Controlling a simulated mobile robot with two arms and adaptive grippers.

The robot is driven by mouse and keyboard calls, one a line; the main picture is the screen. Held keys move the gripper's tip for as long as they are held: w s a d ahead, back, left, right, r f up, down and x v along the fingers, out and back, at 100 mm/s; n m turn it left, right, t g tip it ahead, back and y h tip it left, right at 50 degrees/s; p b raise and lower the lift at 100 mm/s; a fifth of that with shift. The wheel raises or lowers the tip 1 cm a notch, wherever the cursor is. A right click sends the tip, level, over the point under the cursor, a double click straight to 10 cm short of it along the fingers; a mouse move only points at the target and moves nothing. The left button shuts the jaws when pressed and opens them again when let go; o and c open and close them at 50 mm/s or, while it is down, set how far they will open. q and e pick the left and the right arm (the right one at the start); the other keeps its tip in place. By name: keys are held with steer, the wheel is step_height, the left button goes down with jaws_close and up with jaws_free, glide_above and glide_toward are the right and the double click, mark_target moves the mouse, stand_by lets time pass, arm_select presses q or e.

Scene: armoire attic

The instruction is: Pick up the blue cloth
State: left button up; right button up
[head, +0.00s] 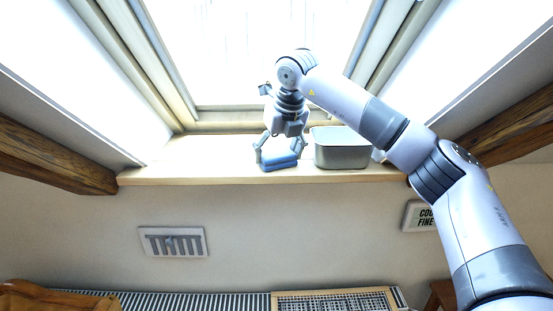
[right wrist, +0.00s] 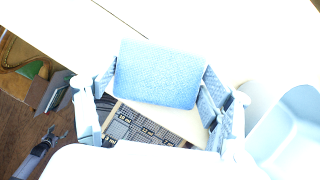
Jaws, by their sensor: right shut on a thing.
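The blue cloth (head: 280,163) is a small folded block at the front of the window sill in the head view. It also shows between the fingers in the right wrist view (right wrist: 158,75). My right gripper (head: 279,156) reaches down over it from above, with a finger at each side of the cloth. The gripper is shut on the cloth, and the cloth appears at or just above the sill; I cannot tell whether they touch.
A grey metal bin (head: 341,155) stands on the window sill (head: 215,172), just right of the cloth. The sill's left part is clear. A skylight window is behind. Below are a wall vent (head: 173,242), a framed sign (head: 421,216) and a striped surface (head: 190,304).

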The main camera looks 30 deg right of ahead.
mark_target(277, 156)
steer(key=shift+c, duration=1.1)
steer(key=shift+s+a+r+b, duration=0.2)
steer(key=shift+s+b, duration=0.15)
steer(key=shift+b, duration=0.5)
step_height(277, 156, up, 6)
steer(key=shift+b, duration=0.75)
steer(key=shift+s+a+r+b, duration=0.15)
steer(key=shift+s+b, duration=0.05)
steer(key=shift+b, duration=0.15)
steer(key=s+a+b, duration=0.3)
steer(key=s+a, duration=0.1)
steer(key=s, duration=0.4)
steer(key=s+a+b, duration=0.3)
steer(key=s+a, duration=0.1)
steer(key=s, duration=0.5)
